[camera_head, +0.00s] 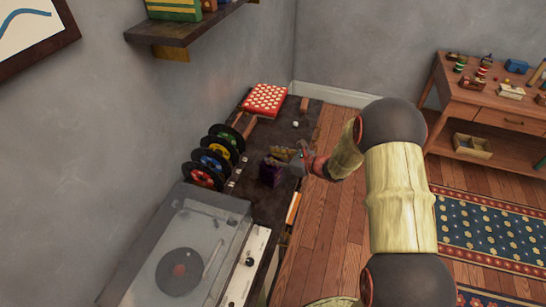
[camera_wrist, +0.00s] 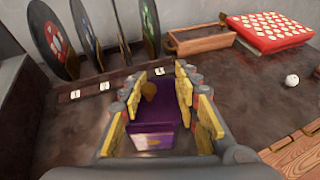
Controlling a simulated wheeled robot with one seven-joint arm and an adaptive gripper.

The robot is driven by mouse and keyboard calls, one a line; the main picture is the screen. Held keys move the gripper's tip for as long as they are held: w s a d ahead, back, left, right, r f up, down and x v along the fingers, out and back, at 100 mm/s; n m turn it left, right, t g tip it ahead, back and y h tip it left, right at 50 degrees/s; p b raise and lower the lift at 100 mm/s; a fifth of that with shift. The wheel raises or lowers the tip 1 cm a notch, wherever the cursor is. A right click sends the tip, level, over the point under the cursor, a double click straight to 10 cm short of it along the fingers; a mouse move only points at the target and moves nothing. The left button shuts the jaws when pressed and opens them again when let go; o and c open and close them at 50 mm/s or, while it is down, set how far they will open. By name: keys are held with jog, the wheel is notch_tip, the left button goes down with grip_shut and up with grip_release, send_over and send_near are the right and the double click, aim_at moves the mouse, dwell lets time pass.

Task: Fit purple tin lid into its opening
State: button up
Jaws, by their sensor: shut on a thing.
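The purple tin (camera_head: 270,173) stands upright on the dark tabletop, between the record rack and the table's right edge. My gripper (camera_head: 287,156) is right at the top of the tin. In the wrist view the yellow-padded fingers of my gripper (camera_wrist: 158,92) stand on both sides of the purple lid (camera_wrist: 146,110), which has a small orange-brown knob (camera_wrist: 149,91). They are shut on the lid. The tin's purple front wall with a yellow mark shows below it (camera_wrist: 156,139). The rim of the opening is hidden, so I cannot tell whether the lid is seated.
Several records (camera_head: 212,160) stand in a row to the left. A record player (camera_head: 185,262) fills the near end of the table. A red spotted box (camera_head: 265,100), a wooden tray (camera_wrist: 200,41) and a white ball (camera_wrist: 291,81) lie at the far end.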

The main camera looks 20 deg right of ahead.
jog(key=shift+f, duration=0.1)
dwell(0.3)
jog(key=o, duration=1.2)
jog(key=shift+o, duration=0.2)
jog(key=v, duration=1.2)
